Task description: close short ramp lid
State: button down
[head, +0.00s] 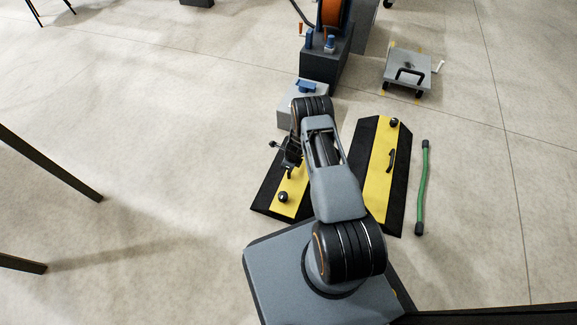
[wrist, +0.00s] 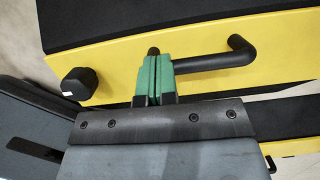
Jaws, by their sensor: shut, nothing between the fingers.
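Two black ramps with yellow lids lie on the floor in the head view. My gripper (head: 290,168) is over the left ramp (head: 264,196), whose yellow lid (head: 294,188) carries a black knob (head: 283,197). My arm hides much of this ramp. In the wrist view a yellow lid (wrist: 120,65) fills the upper part, with a black bar handle (wrist: 241,48) and the knob (wrist: 79,83). My green fingertips (wrist: 153,78) are shut and empty, overlapping the handle's left end; I cannot tell whether they touch it. How far the lid is tilted is unclear.
The right ramp (head: 396,190) lies beside it, with its own knob and handle. A green bar (head: 424,185) with black ends lies further right. A grey box (head: 285,112), an orange reel (head: 333,14) and a grey plate with a handle (head: 408,68) stand beyond. Floor left is clear.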

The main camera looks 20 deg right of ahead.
jog(key=shift+a, duration=0.1)
jog(key=p+v, duration=0.3)
jog(key=v, duration=0.2)
jog(key=shift+w+p, duration=0.2)
jog(key=shift+p, duration=0.2)
jog(key=w+a+r+n+p, duration=0.25)
jog(key=r+p, duration=0.25)
jog(key=r, duration=1)
jog(key=w+a+r+n+p, duration=0.25)
jog(key=r+p, duration=0.35)
jog(key=r, duration=0.9)
jog(key=s+a+r+n+t+p, duration=0.1)
jog(key=s+r+n+p, duration=0.25)
jog(key=r, duration=0.75)
jog(key=s+a+r+n+p, duration=0.2)
jog(key=r+n+p, duration=0.2)
jog(key=r, duration=0.6)
jog(key=s+r+n+p, duration=0.7)
jog(key=s+r, duration=0.4)
jog(key=r, duration=0.4)
jog(key=s+r+n+h+p, duration=0.1)
jog(key=s+r+n+p, duration=0.6)
jog(key=s+r, duration=0.4)
notch_tip(320, 180, up, 4)
jog(key=shift+s+f+t+h+p, duration=0.15)
jog(key=shift+s+t+h+p, duration=0.15)
jog(key=shift+t+p, duration=0.15)
jog(key=shift+a+n, duration=0.25)
